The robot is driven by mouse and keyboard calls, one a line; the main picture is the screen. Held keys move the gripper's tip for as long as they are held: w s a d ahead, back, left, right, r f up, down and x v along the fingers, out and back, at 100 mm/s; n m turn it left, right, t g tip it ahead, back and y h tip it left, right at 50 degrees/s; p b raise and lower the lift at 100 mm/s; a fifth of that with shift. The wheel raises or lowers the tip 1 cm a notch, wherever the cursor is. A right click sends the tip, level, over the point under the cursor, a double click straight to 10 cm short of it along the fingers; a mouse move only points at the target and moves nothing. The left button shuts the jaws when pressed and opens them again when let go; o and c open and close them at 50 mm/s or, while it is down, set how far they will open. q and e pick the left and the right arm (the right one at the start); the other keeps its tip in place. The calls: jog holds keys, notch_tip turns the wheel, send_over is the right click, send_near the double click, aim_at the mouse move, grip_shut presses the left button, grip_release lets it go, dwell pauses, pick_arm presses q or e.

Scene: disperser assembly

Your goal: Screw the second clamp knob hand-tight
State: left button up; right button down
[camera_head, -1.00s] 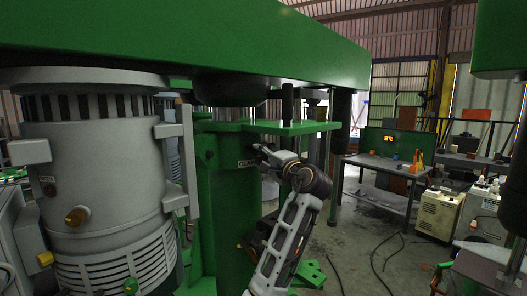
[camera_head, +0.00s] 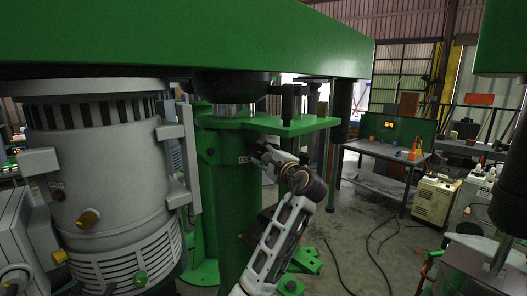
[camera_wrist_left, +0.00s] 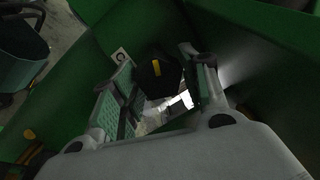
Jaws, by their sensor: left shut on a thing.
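A black clamp knob (camera_wrist_left: 162,80) with a yellow mark sits by a green wall in the left wrist view, between the two fingers of my left gripper (camera_wrist_left: 160,98). The gripper is shut on it. In the head view my left gripper (camera_head: 264,156) reaches in against the green column (camera_head: 228,210), beside a small white label (camera_head: 244,160). The knob itself is hidden or too small to tell there. My right gripper is not in view.
A large grey motor (camera_head: 100,170) stands left of the column. A green beam (camera_head: 190,38) spans overhead, and a green plate (camera_head: 300,125) juts out above my gripper. A workbench (camera_head: 385,152) stands at the back right, with open floor and cables before it.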

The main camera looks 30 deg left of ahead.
pick_arm(q)
jog(key=shift+f, duration=0.1)
dwell(0.4)
jog(key=o, duration=0.9)
jog(key=shift+d, duration=0.15)
jog(key=v, duration=1.1)
jog(key=shift+s+d, duration=0.2)
jog(key=shift+d, duration=0.15)
